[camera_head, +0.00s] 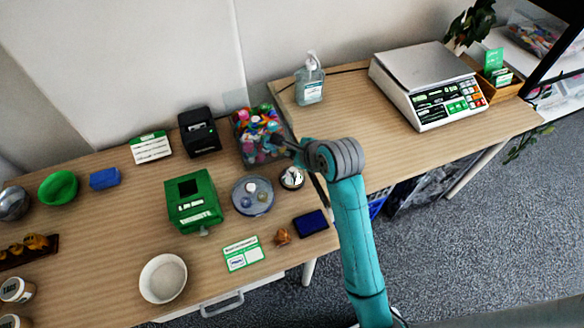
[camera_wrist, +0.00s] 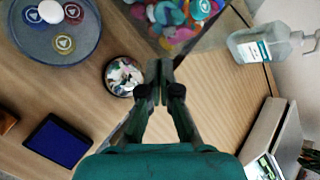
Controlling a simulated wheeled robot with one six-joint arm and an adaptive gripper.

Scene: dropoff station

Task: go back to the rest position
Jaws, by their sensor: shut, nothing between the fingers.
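My teal arm reaches up from the bottom of the head view, and my gripper (camera_head: 280,143) is over the right end of the left table, near a clear bin of colourful pieces (camera_head: 247,150). In the wrist view my gripper (camera_wrist: 159,72) has its fingertips together with nothing between them. The bin of colourful pieces (camera_wrist: 172,30) is beyond the tips, partly cut off by the frame's top.
A round grey tray (camera_head: 253,208) with tokens, a green box (camera_head: 193,202), a black printer (camera_head: 199,131), a dark blue pad (camera_head: 310,223) and a white bowl (camera_head: 163,278) stand on the left table. A sanitizer bottle (camera_head: 310,84) and a scale (camera_head: 428,86) stand on the right table.

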